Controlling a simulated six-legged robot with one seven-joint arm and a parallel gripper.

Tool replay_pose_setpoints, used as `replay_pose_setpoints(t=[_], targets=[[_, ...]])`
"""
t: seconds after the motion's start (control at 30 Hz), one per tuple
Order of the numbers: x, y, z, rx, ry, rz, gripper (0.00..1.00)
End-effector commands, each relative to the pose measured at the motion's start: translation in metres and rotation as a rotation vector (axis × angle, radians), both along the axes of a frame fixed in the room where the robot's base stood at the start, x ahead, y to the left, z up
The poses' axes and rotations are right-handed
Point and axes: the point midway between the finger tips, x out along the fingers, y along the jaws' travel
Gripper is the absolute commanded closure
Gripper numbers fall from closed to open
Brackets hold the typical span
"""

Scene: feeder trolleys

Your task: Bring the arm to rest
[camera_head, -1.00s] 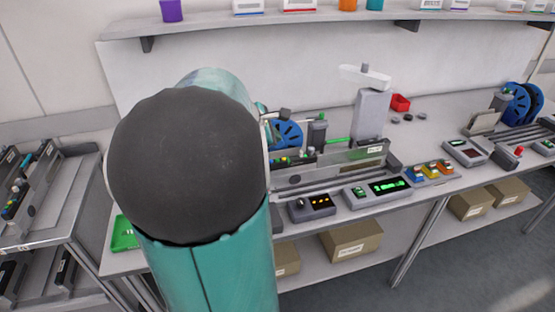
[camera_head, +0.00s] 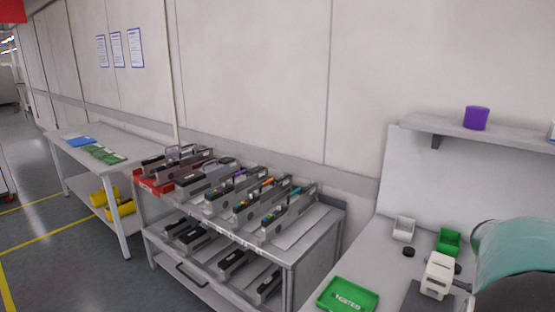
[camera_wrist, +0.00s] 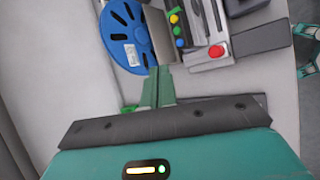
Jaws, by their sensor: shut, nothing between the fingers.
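My gripper (camera_wrist: 158,76) shows in the wrist view, its green fingers closed together with nothing between them. The fingertips point at the gap between a blue reel (camera_wrist: 116,38) and a grey device with a red button (camera_wrist: 216,51). Whether the fingers touch anything there cannot be told. In the head view only part of my teal arm shows at the right edge; my gripper is outside that view.
A trolley (camera_head: 338,228) carries several feeders on two shelves. To its left stands a table (camera_head: 70,152) with green boards and yellow bins below. A workbench (camera_head: 375,250) at right holds a green tray (camera_head: 347,296) and small boxes. Open floor (camera_head: 60,240) lies front left.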

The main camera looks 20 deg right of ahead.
Motion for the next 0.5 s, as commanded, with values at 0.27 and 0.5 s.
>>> replay_pose_setpoints(t=[0.27,0.5], targets=[[0.113,0.154,0.009,0.17,-0.417,-0.009,1.0],[0.15,0.316,0.019,0.416,-0.66,-0.039,1.0]])
